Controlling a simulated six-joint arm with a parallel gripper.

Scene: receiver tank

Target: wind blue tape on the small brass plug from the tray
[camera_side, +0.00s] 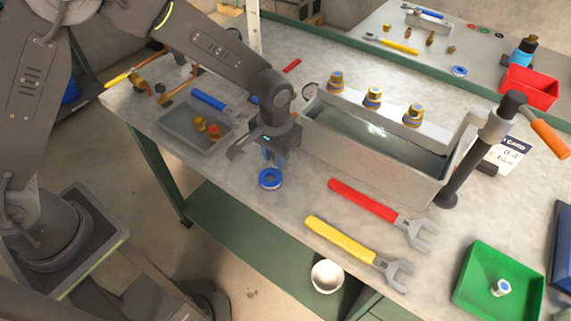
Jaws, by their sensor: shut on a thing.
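My gripper (268,158) points down over the front edge of the workbench, just right of the grey tray. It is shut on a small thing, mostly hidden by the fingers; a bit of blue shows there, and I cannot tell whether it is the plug. A roll of blue tape (270,179) is directly below the fingers, near the bench edge. I cannot tell whether it touches what I hold.
The open grey tank (370,160) is right of my gripper, with brass-topped fittings (373,96) along its back. Red (362,200) and yellow (340,240) wrenches lie in front. A post with an orange handle (549,138) rises at right.

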